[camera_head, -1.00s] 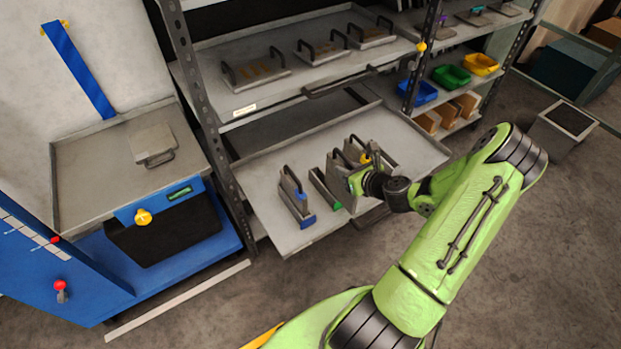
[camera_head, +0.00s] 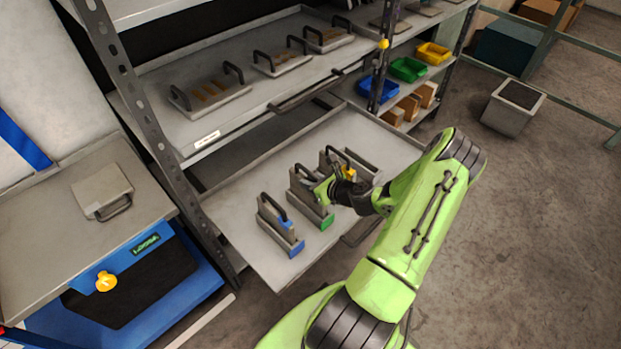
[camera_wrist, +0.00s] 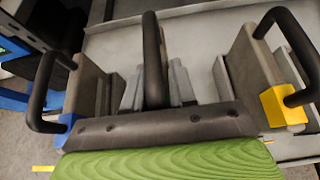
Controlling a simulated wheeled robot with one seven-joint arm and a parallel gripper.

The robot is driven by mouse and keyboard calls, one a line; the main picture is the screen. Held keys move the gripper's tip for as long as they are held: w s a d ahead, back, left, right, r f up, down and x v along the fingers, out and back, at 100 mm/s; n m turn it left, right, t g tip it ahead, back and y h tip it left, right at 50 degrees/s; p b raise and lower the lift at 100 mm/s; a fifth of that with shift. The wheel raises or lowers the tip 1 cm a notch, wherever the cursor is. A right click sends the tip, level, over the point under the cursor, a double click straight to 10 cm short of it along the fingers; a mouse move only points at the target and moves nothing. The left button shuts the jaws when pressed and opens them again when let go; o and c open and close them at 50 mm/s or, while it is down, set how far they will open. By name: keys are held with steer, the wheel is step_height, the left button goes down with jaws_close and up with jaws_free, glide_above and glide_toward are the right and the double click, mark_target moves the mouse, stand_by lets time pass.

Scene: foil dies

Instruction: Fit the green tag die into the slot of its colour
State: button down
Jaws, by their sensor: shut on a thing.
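The green tag die (camera_head: 309,203) is an upright grey block with a black handle and a green tag at its front foot. It stands at the pulled-out tray (camera_head: 240,235), between the blue tag die (camera_head: 278,228) and the yellow tag die (camera_head: 337,162). My gripper (camera_head: 318,188) is at its top, shut on its handle. In the wrist view the black handle (camera_wrist: 152,55) rises between my grey fingers; the green tag is hidden there. I cannot tell whether its base touches the tray. No empty green-marked slot can be made out.
Blue (camera_wrist: 68,130) and yellow (camera_wrist: 284,106) tags flank close in the wrist view. A shelf (camera_head: 170,130) with several handled plates overhangs the tray. A rack post (camera_head: 150,135) stands left, beside a bench (camera_head: 40,250) with a flat plate.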

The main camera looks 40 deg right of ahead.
steer(key=shift+f, duration=0.8)
steer(key=c, duration=0.9)
jaws_free()
steer(key=shift+f, duration=0.1)
